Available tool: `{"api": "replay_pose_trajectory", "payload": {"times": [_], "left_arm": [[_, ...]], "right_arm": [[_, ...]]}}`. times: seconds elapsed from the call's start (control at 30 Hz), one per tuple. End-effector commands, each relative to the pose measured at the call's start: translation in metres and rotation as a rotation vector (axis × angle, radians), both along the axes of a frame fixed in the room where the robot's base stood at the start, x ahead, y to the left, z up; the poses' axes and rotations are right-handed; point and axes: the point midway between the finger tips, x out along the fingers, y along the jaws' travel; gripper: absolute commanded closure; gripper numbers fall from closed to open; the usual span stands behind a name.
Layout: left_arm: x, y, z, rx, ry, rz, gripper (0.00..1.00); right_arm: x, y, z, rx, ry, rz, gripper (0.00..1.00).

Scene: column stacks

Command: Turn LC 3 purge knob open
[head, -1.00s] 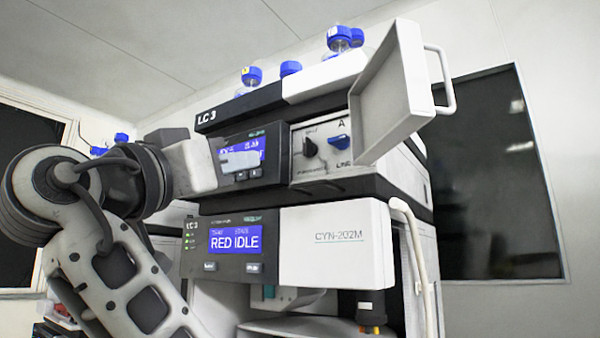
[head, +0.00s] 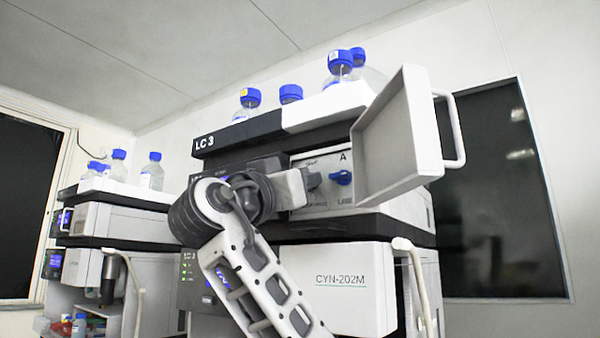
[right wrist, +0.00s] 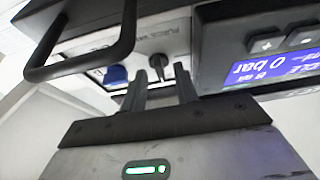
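The LC 3 module (head: 228,140) has a white front panel with a black knob (head: 315,181) and a blue knob (head: 341,178). A label near the black knob seems to read purge valve, but it is blurred. My right gripper (head: 308,184) is in front of the panel at the black knob and partly hides it. In the right wrist view the fingers (right wrist: 160,88) are apart and empty. The black knob (right wrist: 156,66) shows between and just beyond their tips; contact cannot be told. The blue knob (right wrist: 116,76) is left of the fingers. My left gripper is out of view.
An open door (head: 400,140) with a handle (head: 455,130) stands out right of the knobs; a dark handle (right wrist: 85,65) crosses the wrist view. A blue display (right wrist: 280,65) is close on the other side. Blue-capped bottles (head: 340,65) stand on top.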

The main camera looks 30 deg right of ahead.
Motion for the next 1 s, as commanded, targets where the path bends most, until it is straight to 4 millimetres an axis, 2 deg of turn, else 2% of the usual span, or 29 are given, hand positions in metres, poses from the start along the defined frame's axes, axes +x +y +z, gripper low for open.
{"api": "replay_pose_trajectory", "payload": {"times": [0.33,0.37,0.4,0.47,0.77,1.0], "left_arm": [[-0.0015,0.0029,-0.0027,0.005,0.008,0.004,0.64],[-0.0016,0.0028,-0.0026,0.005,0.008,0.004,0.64],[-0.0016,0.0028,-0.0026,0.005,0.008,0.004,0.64],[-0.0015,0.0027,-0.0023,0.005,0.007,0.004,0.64],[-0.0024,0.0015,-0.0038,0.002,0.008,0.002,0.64],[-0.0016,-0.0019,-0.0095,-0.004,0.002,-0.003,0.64]], "right_arm": [[0.0021,-0.0042,0.0013,0.0,0.001,0.001,0.7],[0.0021,-0.0042,0.0013,0.0,0.001,0.001,0.73],[0.002,-0.0041,0.0012,0.0,0.001,0.001,0.84],[0.002,-0.004,0.0013,0.0,0.001,0.001,1.0],[0.0017,-0.0037,0.0007,-0.008,0.019,0.001,1.0],[0.0007,-0.0036,-0.0009,-0.049,0.115,0.004,1.0]]}}
